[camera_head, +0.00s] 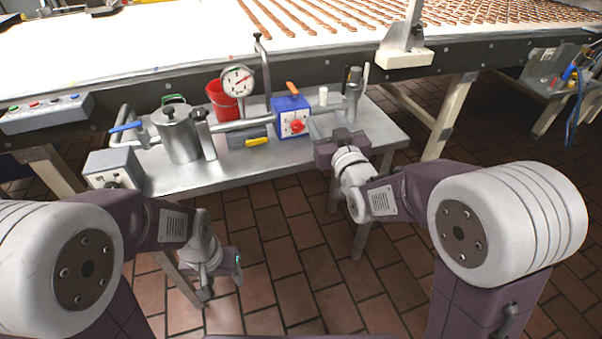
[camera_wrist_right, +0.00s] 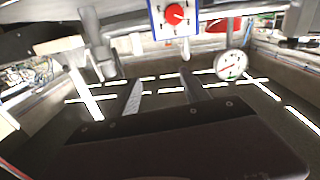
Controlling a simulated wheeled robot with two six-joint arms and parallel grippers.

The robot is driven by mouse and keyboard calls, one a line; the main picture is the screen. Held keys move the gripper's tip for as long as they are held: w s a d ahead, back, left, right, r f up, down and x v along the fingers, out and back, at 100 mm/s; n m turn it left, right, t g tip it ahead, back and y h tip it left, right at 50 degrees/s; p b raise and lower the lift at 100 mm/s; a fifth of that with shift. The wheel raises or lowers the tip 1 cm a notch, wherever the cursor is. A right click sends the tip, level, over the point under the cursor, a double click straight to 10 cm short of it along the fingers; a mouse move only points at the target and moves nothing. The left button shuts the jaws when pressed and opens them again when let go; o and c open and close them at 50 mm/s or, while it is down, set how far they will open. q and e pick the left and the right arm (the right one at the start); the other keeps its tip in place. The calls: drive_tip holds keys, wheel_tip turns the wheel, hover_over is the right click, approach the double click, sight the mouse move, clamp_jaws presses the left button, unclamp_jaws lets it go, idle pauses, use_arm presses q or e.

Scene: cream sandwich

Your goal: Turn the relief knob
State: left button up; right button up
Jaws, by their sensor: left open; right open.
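The red knob (camera_head: 297,127) is on the white face of a blue box (camera_head: 291,104) with an orange handle on top. The box stands on pipework on the steel table. The right wrist view shows the red knob (camera_wrist_right: 176,14) on its white dial face at the top edge. My right gripper (camera_head: 327,124) is open and empty just right of the box, apart from the knob. Its two fingers (camera_wrist_right: 162,80) point toward the box in the wrist view. My left gripper (camera_head: 222,278) hangs low in front of the table, far from the knob, open and empty.
A round pressure gauge (camera_head: 238,80) and a red bucket (camera_head: 220,101) stand left of the box. A steel canister (camera_head: 178,135) is further left. A conveyor (camera_head: 180,72) runs behind. The table's front edge (camera_head: 250,174) is clear.

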drive_tip(key=y+b, duration=0.1)
drive_tip(key=b, duration=0.3)
approach(298, 129)
drive_tip(key=shift+n+g, duration=0.3)
drive_tip(key=shift+n, duration=0.1)
drive_tip(key=x, duration=0.8)
drive_tip(key=shift+w+r, duration=0.15)
drive_tip(key=shift+r, duration=0.15)
use_arm(q)
wheel_tip(298, 129, down, 8)
drive_tip(key=shift+r, duration=0.15)
use_arm(e)
clamp_jaws()
